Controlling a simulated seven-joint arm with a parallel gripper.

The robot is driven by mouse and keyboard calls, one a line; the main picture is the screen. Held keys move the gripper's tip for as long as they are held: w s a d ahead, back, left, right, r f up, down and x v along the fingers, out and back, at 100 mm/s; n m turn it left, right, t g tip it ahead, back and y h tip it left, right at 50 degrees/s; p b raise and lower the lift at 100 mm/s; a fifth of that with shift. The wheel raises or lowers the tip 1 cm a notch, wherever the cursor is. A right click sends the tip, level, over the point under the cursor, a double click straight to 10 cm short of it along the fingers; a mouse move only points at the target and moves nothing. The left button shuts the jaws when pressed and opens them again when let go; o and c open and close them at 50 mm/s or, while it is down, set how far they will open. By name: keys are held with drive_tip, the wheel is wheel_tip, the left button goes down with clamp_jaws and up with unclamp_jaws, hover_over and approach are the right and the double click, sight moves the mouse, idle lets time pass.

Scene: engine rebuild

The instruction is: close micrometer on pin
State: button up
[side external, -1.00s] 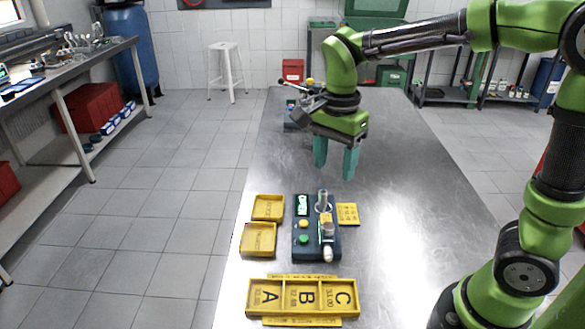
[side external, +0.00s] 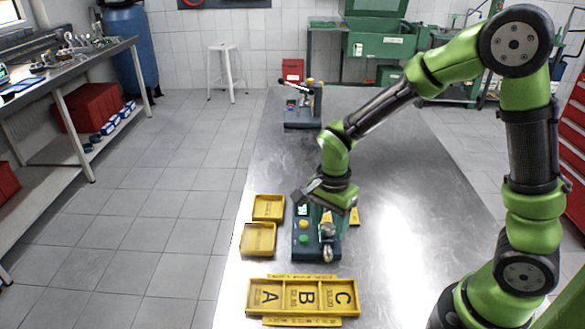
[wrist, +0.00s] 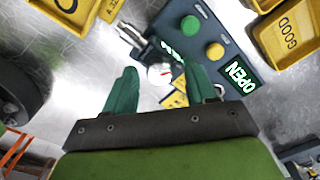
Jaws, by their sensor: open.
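The micrometer station (side external: 302,253) is a dark base on the steel table, with a yellow and a green button and a metal spindle part (side external: 328,254) along its right side. The pin cannot be made out clearly.
Two yellow trays (side external: 258,253) (side external: 268,216) stand left of the station; one reads GOOD in the wrist view (wrist: 286,38). A yellow tray marked A, B, C (side external: 303,313) lies in front. Another device (side external: 303,125) stands at the far end. The table's right side is clear.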

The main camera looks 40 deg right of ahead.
clamp_jaws()
idle(0.3)
drive_tip(key=shift+n, duration=0.3)
drive_tip(key=n, duration=0.5)
drive_tip(key=shift+n, duration=0.3)
drive_tip(key=n, duration=1.2)
drive_tip(key=shift+w+n, duration=0.1)
drive_tip(key=shift+n, duration=2.8)
drive_tip(key=shift+a, duration=0.1)
